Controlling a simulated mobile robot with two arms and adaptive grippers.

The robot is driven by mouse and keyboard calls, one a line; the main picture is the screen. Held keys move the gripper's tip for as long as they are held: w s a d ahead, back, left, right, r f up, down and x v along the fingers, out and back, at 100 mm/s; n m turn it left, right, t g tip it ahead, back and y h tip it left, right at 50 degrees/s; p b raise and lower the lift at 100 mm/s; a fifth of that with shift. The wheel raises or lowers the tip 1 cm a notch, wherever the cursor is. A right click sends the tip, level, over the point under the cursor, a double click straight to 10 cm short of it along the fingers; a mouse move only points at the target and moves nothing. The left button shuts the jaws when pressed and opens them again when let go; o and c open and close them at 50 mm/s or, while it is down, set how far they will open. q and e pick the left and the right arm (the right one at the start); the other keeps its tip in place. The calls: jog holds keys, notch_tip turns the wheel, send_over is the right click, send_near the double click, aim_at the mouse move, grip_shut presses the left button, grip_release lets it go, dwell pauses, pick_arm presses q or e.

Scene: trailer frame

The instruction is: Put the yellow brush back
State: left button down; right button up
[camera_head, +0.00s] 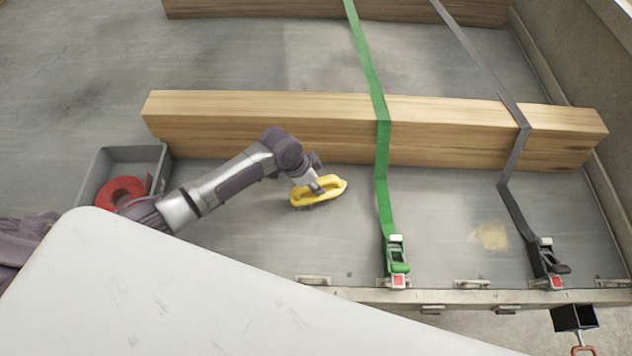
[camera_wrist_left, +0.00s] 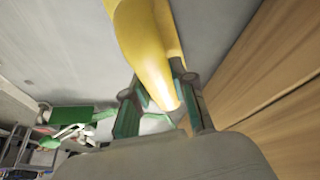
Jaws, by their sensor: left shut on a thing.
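The yellow brush (camera_head: 330,188) is in my left gripper (camera_head: 318,186), over the grey trailer floor in front of the long wooden beam. The gripper is shut on the brush's yellow handle. In the left wrist view the handle (camera_wrist_left: 140,45) runs between the two fingers (camera_wrist_left: 160,100). In the head view the dark underside of the brush is close to the floor; I cannot tell whether it touches. My right gripper is in neither view.
A grey bin (camera_head: 95,165) with a red roll (camera_head: 122,190) stands at the left. A wooden beam (camera_head: 270,125) lies across the floor. A green strap (camera_head: 383,170) and a dark strap (camera_head: 517,150) cross it down to ratchets. A pale dusty patch (camera_head: 490,236) lies between them.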

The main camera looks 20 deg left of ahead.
pick_arm(q)
jog(key=c, duration=1)
grip_release()
jog(key=shift+f, duration=0.1)
jog(key=shift+o, duration=0.2)
jog(key=v, duration=1.2)
